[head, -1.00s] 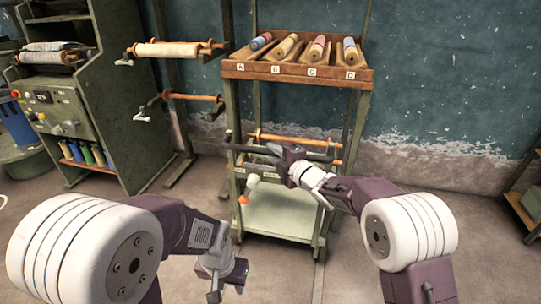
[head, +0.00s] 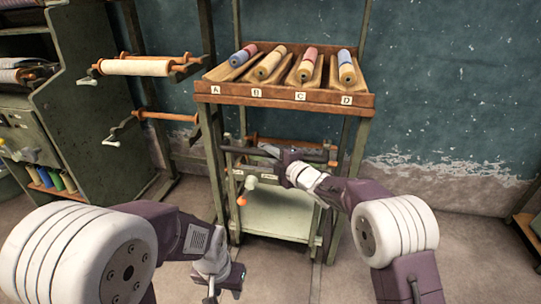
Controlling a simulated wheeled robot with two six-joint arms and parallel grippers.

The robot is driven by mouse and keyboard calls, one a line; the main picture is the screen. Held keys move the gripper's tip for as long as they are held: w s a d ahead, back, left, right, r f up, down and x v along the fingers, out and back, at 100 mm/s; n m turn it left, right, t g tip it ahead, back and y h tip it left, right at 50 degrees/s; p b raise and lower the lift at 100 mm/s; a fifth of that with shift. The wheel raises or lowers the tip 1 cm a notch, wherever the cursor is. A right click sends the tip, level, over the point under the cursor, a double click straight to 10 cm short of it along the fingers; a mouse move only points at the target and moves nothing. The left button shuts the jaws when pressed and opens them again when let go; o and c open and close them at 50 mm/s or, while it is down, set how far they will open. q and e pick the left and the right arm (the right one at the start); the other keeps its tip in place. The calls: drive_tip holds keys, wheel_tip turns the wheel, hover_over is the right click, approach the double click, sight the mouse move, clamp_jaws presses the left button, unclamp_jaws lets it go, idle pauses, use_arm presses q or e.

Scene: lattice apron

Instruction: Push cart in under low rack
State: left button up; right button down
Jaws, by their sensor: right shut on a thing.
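The cart (head: 272,214) is a pale green wheeled frame with a lower shelf and a dark push bar (head: 240,151) across its top. It stands between the legs of the low rack (head: 363,135), below the rack's wooden tray; how deep it sits is hard to tell. My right gripper (head: 283,160) is shut on the push bar near its middle. My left gripper (head: 226,286) hangs low in front of the cart, apart from it and pointing down; its jaw opening is unclear. The cart's wheels are not clearly visible.
The rack's tray (head: 283,95) carries several rolls in slots labelled A to D. A stand with rollers and cranks (head: 152,115) is left of the rack, and a green cabinet (head: 95,110) is further left. Floor to the right is clear up to a low shelf (head: 528,228).

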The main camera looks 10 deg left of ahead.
drive_tip(key=shift+w, duration=0.2)
use_arm(q)
drive_tip(key=shift+w, duration=0.25)
use_arm(e)
drive_tip(key=shift+w+d+r, duration=0.1)
drive_tip(key=shift+r, duration=0.15)
drive_tip(key=c, duration=1.5)
unclamp_jaws()
drive_tip(key=shift+o, duration=1)
drive_tip(key=shift+w+f, duration=0.2)
use_arm(q)
drive_tip(key=shift+w, duration=0.15)
use_arm(e)
drive_tip(key=shift+s, duration=0.1)
use_arm(q)
drive_tip(key=shift+r+p, duration=0.95)
use_arm(e)
drive_tip(key=v, duration=0.9)
